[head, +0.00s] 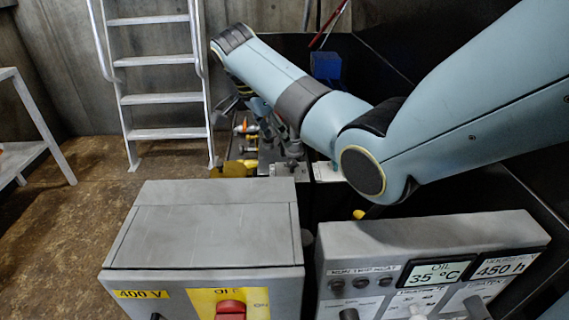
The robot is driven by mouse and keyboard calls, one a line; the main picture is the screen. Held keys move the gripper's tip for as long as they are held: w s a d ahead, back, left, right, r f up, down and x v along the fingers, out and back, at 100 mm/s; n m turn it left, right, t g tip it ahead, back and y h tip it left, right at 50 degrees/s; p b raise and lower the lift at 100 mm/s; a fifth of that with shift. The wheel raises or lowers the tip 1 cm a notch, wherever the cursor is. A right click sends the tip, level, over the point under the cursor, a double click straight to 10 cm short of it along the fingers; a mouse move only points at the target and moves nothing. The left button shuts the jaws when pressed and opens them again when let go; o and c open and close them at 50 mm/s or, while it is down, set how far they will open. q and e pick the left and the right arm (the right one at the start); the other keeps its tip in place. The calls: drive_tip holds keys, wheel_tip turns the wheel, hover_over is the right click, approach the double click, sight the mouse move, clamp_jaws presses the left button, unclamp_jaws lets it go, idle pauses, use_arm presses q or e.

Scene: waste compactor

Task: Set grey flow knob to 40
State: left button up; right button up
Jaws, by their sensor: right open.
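A grey control panel (430,235) stands at the lower right. Its display (437,272) reads OIL 35 °C, and a second display (498,267) reads 450 h. Below them, a grey knob (477,307) and a dial scale (416,301) are cut by the bottom edge. I cannot tell which control is the flow knob or read its setting. My right arm reaches from the right across the view, above and behind the panel. My right gripper (241,97) is small and partly hidden beyond the forearm, open, well away from the panel. My left gripper is out of view.
A grey box (205,235) with a 400 V label and a red switch (230,310) stands left of the panel. Behind are valves and yellow parts (234,169). A metal ladder (160,98) leans at the back left.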

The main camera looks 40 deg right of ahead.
sight(291, 162)
drive_tip(key=x, duration=0.4)
drive_tip(key=shift+a+b, duration=0.1)
drive_tip(key=shift+b, duration=0.25)
drive_tip(key=b+x, duration=0.1)
drive_tip(key=x, duration=0.4)
drive_tip(key=shift+f, duration=0.3)
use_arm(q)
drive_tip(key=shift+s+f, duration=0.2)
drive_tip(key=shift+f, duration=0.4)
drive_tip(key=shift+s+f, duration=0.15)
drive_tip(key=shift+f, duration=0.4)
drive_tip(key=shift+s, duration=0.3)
use_arm(e)
clamp_jaws()
